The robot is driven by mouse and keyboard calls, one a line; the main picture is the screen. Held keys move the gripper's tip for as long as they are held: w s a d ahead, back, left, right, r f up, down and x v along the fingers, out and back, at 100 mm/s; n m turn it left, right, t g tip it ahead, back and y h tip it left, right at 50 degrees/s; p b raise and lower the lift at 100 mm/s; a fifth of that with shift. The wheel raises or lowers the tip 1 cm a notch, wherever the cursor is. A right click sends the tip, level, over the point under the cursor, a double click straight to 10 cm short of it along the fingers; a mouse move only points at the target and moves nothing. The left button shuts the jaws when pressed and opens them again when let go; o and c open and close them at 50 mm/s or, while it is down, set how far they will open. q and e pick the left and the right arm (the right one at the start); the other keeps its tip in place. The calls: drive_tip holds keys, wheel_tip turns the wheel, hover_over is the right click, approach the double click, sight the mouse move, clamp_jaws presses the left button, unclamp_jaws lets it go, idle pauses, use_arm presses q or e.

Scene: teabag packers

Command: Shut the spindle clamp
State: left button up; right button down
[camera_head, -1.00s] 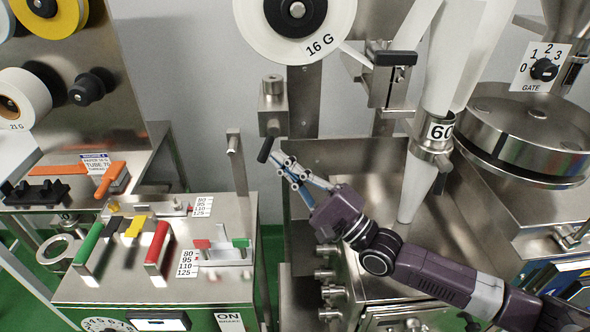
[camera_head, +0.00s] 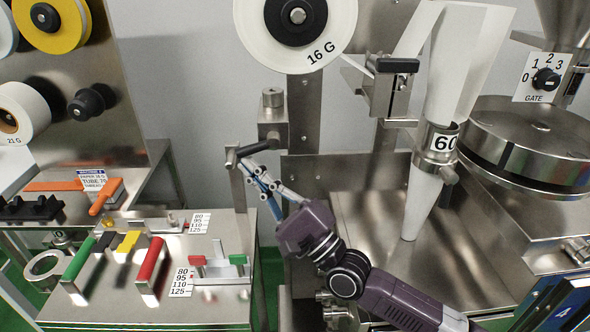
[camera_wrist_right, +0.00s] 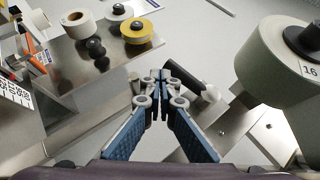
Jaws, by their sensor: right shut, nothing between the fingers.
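The spindle clamp is a metal block (camera_head: 272,130) with a round knob on top, fixed below the 16 G reel. Its black lever (camera_head: 253,148) points left and slightly down from the block. The wrist view also shows the right gripper (camera_wrist_right: 165,75). I cannot tell whether the tips touch the lever. My left gripper is not in view.
The 16 G reel (camera_head: 296,35) hangs above the clamp. A metal post (camera_head: 236,185) stands close left of my right gripper. A bench with red and green handles (camera_head: 150,265) lies lower left. The paper tube (camera_head: 420,200) hangs to the right.

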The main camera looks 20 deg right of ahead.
drive_tip(key=shift+w+a+r, duration=0.1)
drive_tip(key=shift+a+r, duration=0.2)
drive_tip(key=shift+r, duration=0.1)
idle(0.3)
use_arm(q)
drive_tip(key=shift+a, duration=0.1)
